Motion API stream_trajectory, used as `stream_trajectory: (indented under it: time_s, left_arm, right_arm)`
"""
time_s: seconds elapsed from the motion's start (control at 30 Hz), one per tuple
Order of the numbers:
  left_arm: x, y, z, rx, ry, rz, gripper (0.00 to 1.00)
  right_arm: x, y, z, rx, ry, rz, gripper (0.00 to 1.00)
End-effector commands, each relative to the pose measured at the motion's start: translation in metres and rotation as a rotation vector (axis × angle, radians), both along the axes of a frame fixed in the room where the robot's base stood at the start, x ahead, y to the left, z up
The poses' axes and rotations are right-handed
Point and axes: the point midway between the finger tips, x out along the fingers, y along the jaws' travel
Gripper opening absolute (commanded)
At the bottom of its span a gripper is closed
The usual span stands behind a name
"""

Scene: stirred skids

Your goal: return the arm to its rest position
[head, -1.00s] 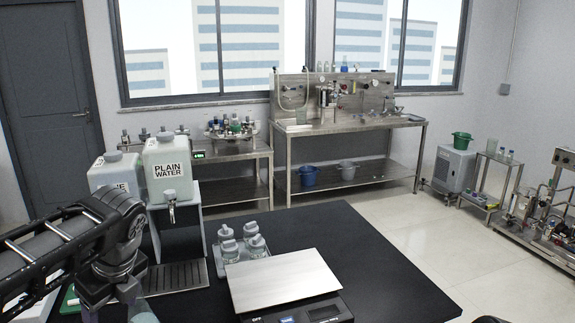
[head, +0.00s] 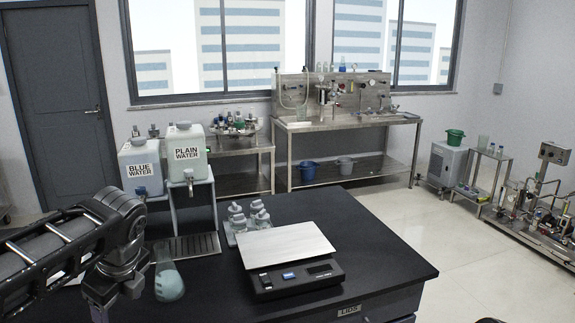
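My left arm comes in from the left in the head view, and its black wrist bends down at the lower left. My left gripper (head: 103,308) points down at the bottom edge; its fingertips are hidden or cut off, so I cannot see whether it is open. A glass flask (head: 169,284) with pale blue-grey contents stands on the black bench (head: 375,240), just right of the wrist. I cannot tell whether the gripper touches it. My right gripper is not in view.
White tanks labelled blue water (head: 140,168) and plain water (head: 187,154) stand behind a drip tray (head: 187,247). The bench's right side is clear.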

Motion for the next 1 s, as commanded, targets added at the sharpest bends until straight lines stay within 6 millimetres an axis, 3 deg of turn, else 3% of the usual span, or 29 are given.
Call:
stream_trajectory:
  time_s: [0.27,0.47,0.57,0.67,0.73,0.87,1.0]
  left_arm:
    - [0.037,-0.036,-0.011,-0.197,-0.217,0.174,0.68]
    - [0.069,-0.096,-0.057,-0.478,-0.331,0.387,0.68]
    - [0.079,-0.135,-0.103,-0.662,-0.336,0.563,0.68]
    - [0.075,-0.179,-0.17,-0.862,-0.291,0.832,0.68]
    - [0.062,-0.203,-0.223,-0.976,-0.239,1.062,0.68]
    - [0.014,-0.229,-0.316,-1.068,-0.136,1.49,0.68]
    - [-0.065,-0.238,-0.397,-1.003,-0.052,1.847,0.68]
  right_arm:
    - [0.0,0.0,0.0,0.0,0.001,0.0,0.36]
    - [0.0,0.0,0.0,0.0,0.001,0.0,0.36]
    - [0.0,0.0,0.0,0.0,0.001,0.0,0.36]
    - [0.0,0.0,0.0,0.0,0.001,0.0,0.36]
    - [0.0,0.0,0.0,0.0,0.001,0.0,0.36]
    - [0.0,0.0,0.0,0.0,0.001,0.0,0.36]
    - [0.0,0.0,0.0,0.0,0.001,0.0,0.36]
